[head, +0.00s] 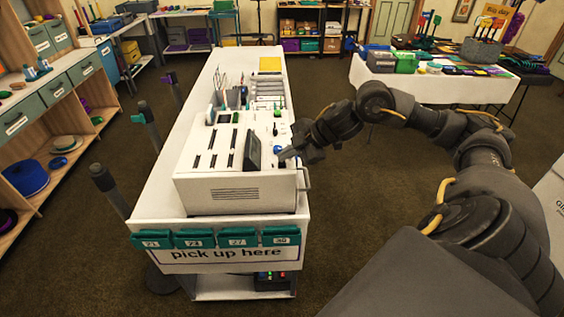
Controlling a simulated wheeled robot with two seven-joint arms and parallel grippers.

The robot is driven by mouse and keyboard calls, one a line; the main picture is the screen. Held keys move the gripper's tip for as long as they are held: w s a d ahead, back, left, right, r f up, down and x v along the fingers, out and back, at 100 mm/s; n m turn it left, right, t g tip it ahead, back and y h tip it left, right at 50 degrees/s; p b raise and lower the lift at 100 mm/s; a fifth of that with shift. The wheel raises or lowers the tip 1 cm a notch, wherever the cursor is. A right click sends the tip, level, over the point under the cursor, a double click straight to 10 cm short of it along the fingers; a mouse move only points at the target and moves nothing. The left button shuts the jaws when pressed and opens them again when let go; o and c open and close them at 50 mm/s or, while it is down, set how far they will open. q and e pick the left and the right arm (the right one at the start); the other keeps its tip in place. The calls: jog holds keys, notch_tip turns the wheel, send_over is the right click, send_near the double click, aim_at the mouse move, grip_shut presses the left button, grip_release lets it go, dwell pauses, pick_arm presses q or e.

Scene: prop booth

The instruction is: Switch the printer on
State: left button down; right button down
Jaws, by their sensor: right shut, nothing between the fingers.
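The printer appears to be the white boxy machine (236,193) with a vented side, at the near end of the white counter. Its top carries dark slots, a small tilted dark screen (252,150), and a blue round knob or button (279,150). My right gripper (284,158) is shut and empty at the right edge of the machine's top, close to the blue knob and right of the screen. I cannot tell whether it touches the surface. No lit indicator shows on the machine's top. My left gripper is not in view.
The counter (166,212) bears numbered green tags and a "pick up here" sign (222,254) at its near end. Posts (106,183) stand on its left. Shelves (58,110) line the left wall. A prop table (425,88) stands back right. Brown carpet lies open between.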

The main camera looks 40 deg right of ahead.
aim_at(286, 166)
jog(key=shift+f, duration=0.15)
jog(key=shift+s+f, duration=0.1)
jog(key=shift+f, duration=0.2)
dwell(0.4)
jog(key=shift+r+p, duration=0.3)
jog(key=shift+r, duration=0.15)
notch_tip(286, 166, up, 6)
jog(key=p, duration=0.6)
dwell(0.4)
